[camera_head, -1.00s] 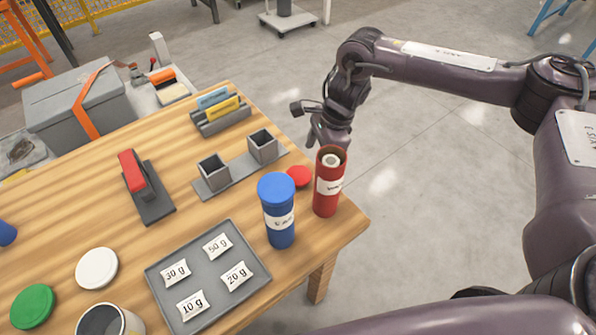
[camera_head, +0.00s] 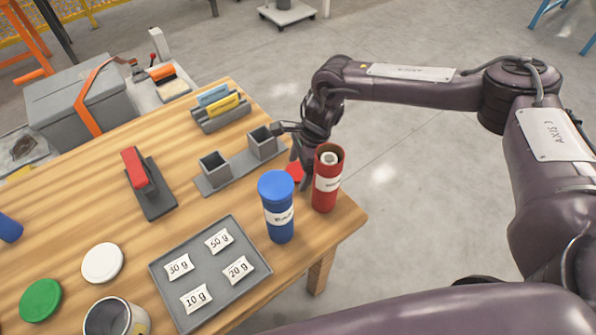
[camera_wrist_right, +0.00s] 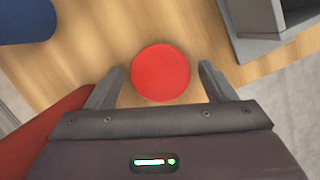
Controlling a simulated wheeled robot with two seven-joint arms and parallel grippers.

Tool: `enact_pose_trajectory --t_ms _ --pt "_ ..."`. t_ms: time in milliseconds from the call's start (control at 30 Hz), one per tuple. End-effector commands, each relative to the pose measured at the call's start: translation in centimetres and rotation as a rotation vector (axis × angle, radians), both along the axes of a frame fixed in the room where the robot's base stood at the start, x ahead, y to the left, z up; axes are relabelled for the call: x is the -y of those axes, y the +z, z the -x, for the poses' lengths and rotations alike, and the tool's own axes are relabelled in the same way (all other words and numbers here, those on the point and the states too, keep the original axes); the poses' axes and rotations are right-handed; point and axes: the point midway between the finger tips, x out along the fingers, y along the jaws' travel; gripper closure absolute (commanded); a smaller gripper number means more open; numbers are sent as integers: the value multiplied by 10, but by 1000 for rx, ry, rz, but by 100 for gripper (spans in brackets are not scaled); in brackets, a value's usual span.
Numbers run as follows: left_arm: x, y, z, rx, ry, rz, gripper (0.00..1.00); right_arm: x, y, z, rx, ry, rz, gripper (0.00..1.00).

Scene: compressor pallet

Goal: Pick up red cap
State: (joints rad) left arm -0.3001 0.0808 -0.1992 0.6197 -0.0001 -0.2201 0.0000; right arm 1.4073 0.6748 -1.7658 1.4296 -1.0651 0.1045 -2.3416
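The red cap (camera_head: 294,171) lies flat on the wooden table beside the red canister, partly hidden by my gripper in the head view. In the right wrist view the red cap (camera_wrist_right: 160,73) is a full red disc just ahead of and between my fingers. My right gripper (camera_head: 304,180) is over the cap. In the wrist view my right gripper (camera_wrist_right: 159,84) is open, one finger to each side of the cap, with no contact that I can make out. My left gripper does not show.
The open red canister (camera_head: 327,180) stands close to my right gripper, near the table's right edge. The blue canister (camera_head: 279,215) stands left of it. A grey two-cup holder (camera_head: 214,181) is behind. A grey tray (camera_head: 160,270) with several weight packets lies in front.

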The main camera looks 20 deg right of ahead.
Motion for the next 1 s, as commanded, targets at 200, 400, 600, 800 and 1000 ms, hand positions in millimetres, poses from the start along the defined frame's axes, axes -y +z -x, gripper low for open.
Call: enact_pose_trajectory --t_ms 200,400,600,800,1000 --pt "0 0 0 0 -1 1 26 0 0 0 0 0 0 53" --pt "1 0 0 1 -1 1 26 0 0 0 0 0 0 65" --pt "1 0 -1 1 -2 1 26 0 1 0 1 0 0 66" --pt "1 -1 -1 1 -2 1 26 0 7 -1 2 -1 -1 66" --pt "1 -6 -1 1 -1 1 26 0 33 -1 5 0 -1 66"
